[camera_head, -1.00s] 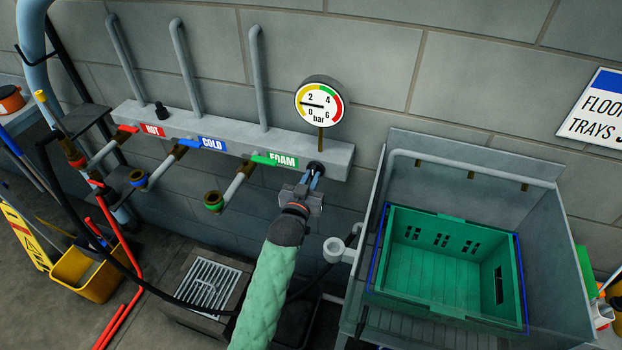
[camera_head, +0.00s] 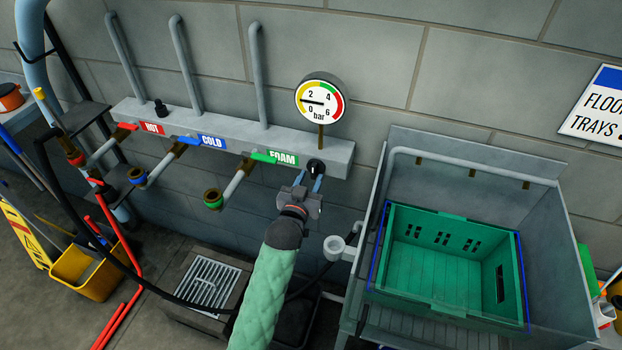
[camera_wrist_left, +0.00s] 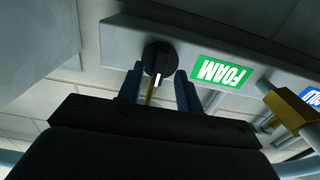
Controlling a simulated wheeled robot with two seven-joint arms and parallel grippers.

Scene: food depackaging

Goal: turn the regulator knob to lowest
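The black round regulator knob (camera_head: 316,167) sits on the right end of the grey pipe rail, below the pressure gauge (camera_head: 320,103). The gauge needle points left, a little below the 2. In the left wrist view the knob (camera_wrist_left: 158,60) shows a white mark on its face at the side toward my gripper. My left gripper (camera_head: 309,183) is open just in front of the knob. In the wrist view its two fingertips (camera_wrist_left: 160,84) are spread to either side, with the knob ahead between them and gaps showing. My right gripper is not in view.
The green FOAM lever (camera_head: 273,159) is close to the left of the knob, then the blue COLD and red HOT levers. A steel sink with a green crate (camera_head: 430,304) stands at the right. A floor drain (camera_head: 208,284) lies below.

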